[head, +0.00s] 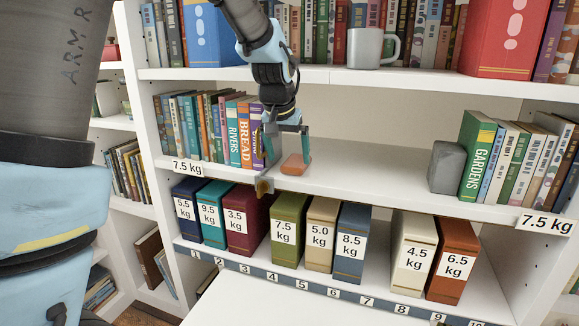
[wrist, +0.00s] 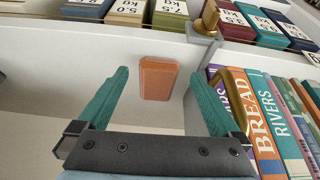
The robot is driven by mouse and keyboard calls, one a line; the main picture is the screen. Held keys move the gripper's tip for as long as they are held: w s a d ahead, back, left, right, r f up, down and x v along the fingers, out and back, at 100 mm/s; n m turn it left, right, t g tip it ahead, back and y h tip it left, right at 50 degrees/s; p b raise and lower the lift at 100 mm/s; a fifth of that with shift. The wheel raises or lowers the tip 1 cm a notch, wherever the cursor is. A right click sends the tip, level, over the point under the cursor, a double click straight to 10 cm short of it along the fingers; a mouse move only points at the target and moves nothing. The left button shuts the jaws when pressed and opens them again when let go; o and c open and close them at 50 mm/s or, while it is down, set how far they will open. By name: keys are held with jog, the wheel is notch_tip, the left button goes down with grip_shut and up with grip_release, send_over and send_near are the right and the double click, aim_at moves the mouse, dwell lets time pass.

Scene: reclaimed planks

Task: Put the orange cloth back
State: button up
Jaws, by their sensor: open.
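A small orange block-like piece (head: 295,165), which may be the folded orange cloth, lies on the middle shelf (head: 375,190) near its front edge, right of the upright books. In the wrist view the orange piece (wrist: 158,79) appears between and a little beyond the two teal fingers. My gripper (head: 288,158) is open and empty, just above and around the piece. Its fingers (wrist: 155,88) show clear gaps on both sides of the piece. I cannot tell whether anything touches it.
A grey block (head: 446,167) and the GARDENS book (head: 478,155) stand right. The middle shelf's centre is clear.

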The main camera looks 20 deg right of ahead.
jog(key=b+v, duration=0.1)
jog(key=v, duration=0.7)
jog(key=a+f+n+y, duration=0.1)
jog(key=a+f, duration=0.3)
jog(key=a, duration=0.3)
jog(key=a+f+n, duration=0.2)
jog(key=a+f, duration=0.1)
jog(key=a, duration=0.3)
jog(key=a+f+n+y, duration=0.1)
jog(key=a+f, duration=0.3)
jog(key=a, duration=0.3)
jog(key=s+a+f+n+g, duration=0.1)
jog(key=s+a+f, duration=0.2)
jog(key=a, duration=0.3)
jog(key=s+a+f+n, duration=0.2)
jog(key=s+a+f, duration=0.1)
jog(key=s+a, duration=0.2)
jog(key=shift+a+f+g+y, duration=0.35)
jog(key=shift+a+g+y, duration=0.05)
jog(key=shift+a, duration=0.45)
